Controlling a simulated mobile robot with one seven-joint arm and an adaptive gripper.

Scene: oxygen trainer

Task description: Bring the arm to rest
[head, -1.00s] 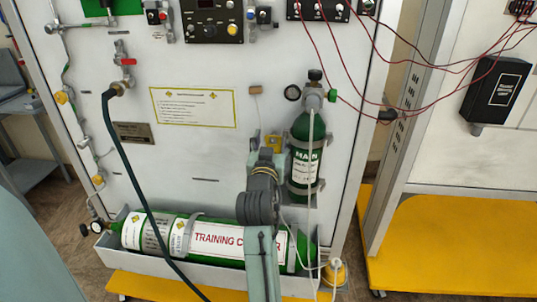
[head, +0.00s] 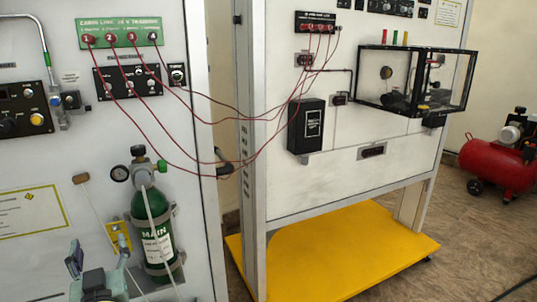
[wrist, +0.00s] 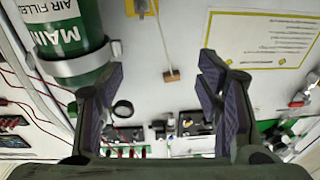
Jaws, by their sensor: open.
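My gripper (head: 99,254) shows at the lower left of the head view, in front of the white panel and left of the green MAIN cylinder (head: 156,235). In the wrist view my gripper (wrist: 160,85) is open, its two dark fingers wide apart with nothing between them. That view looks at the panel upside down. The MAIN cylinder (wrist: 65,35) stands at its upper left, beside the left finger; I cannot tell the gap between them. Most of my arm is below the head view's frame.
A wooden-ended toggle (wrist: 171,75) hangs on the panel beyond the fingers. Red wires (head: 200,108) span from the green board (head: 120,30) to the second panel. A yellow base (head: 345,250), a clear box (head: 412,80) and a red compressor (head: 495,165) are farther right.

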